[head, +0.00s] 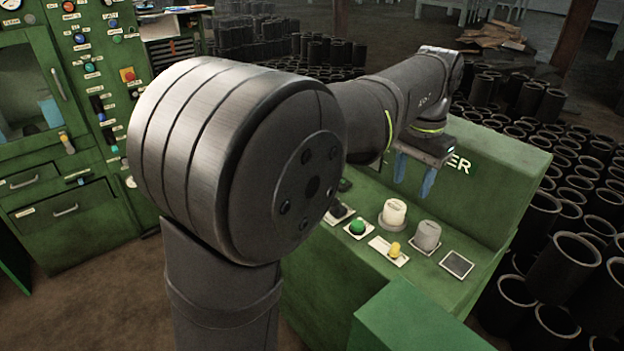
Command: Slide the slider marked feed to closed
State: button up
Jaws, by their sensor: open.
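My gripper (414,176) is at the far side of the green console (340,290), its two blue fingers pointing down, apart and empty. It is above and behind the row of controls. No marking that reads "feed" is legible, so I cannot tell which control is the feed slider. A small yellow knob (395,250) stands on a pale plate near the front of the panel. It may be a slider; its label is too small to read. My own arm hides the left part of the panel.
A green button (357,227), a white knob (393,212), a grey knob (427,236) and a dark square plate (457,264) crowd the panel. Black rubber sleeves (564,270) fill the floor at right. A green control cabinet (75,140) stands at left.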

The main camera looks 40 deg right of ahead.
aim_at(396, 245)
jog(key=n, duration=0.6)
jog(key=shift+f+n, duration=0.1)
jog(key=shift+n, duration=0.2)
jog(key=shift+c, duration=0.2)
notch_tip(396, 245, down, 18)
jog(key=n, duration=0.6)
jog(key=shift+s+a+n, duration=0.1)
jog(key=shift+n, duration=0.3)
jog(key=shift+r, duration=0.2)
grip_shut()
